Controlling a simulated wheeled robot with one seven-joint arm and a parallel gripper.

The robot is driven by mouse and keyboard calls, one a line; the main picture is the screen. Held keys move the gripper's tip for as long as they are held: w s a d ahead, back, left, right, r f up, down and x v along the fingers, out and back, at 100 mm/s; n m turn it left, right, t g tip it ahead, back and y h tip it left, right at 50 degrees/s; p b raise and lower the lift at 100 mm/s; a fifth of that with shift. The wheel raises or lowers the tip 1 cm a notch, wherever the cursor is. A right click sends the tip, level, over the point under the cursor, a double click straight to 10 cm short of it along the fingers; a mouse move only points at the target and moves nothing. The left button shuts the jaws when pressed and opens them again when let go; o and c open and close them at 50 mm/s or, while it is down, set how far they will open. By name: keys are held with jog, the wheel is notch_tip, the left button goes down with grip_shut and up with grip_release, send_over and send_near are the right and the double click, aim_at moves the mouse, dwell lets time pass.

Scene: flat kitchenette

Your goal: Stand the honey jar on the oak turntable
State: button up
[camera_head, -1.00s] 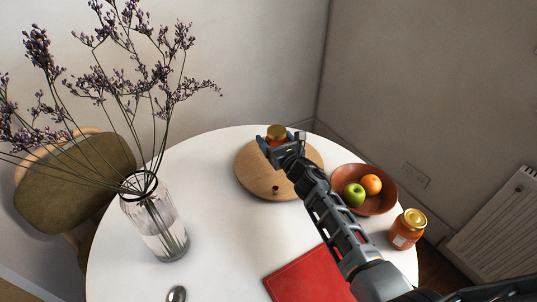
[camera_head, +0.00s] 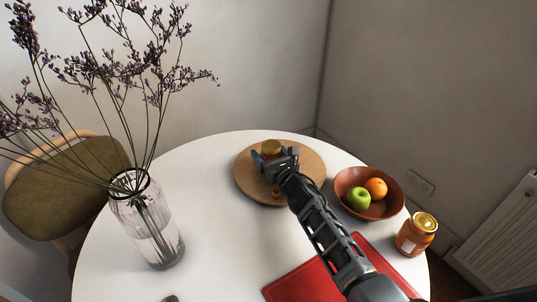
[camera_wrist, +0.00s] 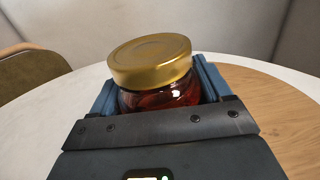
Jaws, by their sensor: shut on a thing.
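My gripper (camera_head: 280,157) is shut on a gold-lidded jar (camera_head: 271,147) with dark red contents. In the wrist view the jar (camera_wrist: 155,75) stands between the blue-grey fingers, roughly upright, its lower part hidden by the gripper. The round oak turntable (camera_head: 307,177) lies on the white table, and the held jar is over its far half. I cannot tell whether the jar's base touches the wood. A second gold-lidded jar (camera_head: 414,237), amber-orange with a pale label, stands at the table's right edge. No readable label shows which one is honey.
A brown bowl (camera_head: 346,184) with a green apple and an orange sits right of the turntable. A red mat (camera_head: 298,282) lies in front, partly under my arm. A glass vase (camera_head: 146,225) with tall dried stems stands at the left. The table between vase and turntable is clear.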

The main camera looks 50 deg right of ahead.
jog(key=shift+f, duration=0.1)
jog(key=o, duration=1.4)
